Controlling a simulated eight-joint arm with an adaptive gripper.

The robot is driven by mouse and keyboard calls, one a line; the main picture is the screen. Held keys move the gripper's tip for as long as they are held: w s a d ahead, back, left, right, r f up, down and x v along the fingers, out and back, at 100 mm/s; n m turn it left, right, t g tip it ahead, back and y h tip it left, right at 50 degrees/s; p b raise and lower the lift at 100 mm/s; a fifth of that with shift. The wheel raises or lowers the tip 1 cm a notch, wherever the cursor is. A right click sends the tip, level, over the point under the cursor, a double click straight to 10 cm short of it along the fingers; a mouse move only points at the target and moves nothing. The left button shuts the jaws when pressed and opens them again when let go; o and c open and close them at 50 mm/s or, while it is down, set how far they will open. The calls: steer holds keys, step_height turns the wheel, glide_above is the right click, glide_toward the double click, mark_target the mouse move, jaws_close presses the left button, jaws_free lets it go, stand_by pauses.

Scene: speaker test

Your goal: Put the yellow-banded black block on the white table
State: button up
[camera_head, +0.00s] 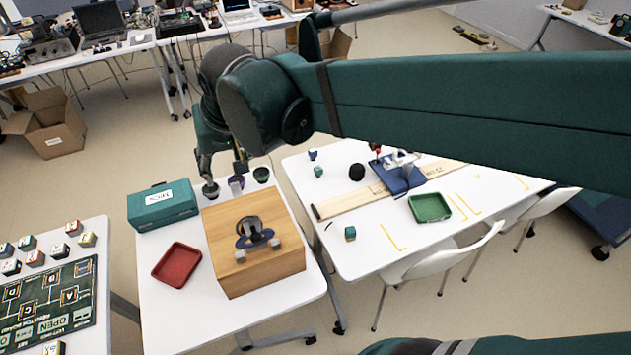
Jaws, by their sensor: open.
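Several small cube blocks sit on the left table, some dark-sided with pale tops. A block with black and yellow on it (54,347) is cut off by the bottom edge; I cannot tell whether it is the yellow-banded black one. Another small dark block (350,233) with a greenish face stands on the white table (365,262) at the right; its bands are too small to tell. My gripper (223,172) points down, open, over the back of the middle table, near small dark cups (261,175). No block shows between its fingers.
The middle table holds a wooden box (275,277) with a dark fixture on top, a red tray (177,266) and a teal case (162,206). The right table bears a green tray (430,209), a blue device (400,178) and a plank. Its front left is mostly clear.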

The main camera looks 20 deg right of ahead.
steer(key=s+d+f+t, duration=0.1)
steer(key=s+d, duration=0.5)
steer(key=d, duration=0.3)
steer(key=s+d+f+t+h, duration=0.1)
steer(key=s+d+f, duration=0.1)
steer(key=s+d, duration=0.4)
steer(key=d, duration=0.2)
steer(key=shift+d+f+h, duration=0.25)
steer(key=shift+d+h, duration=0.05)
steer(key=shift+d, duration=0.1)
steer(key=shift+s, duration=0.1)
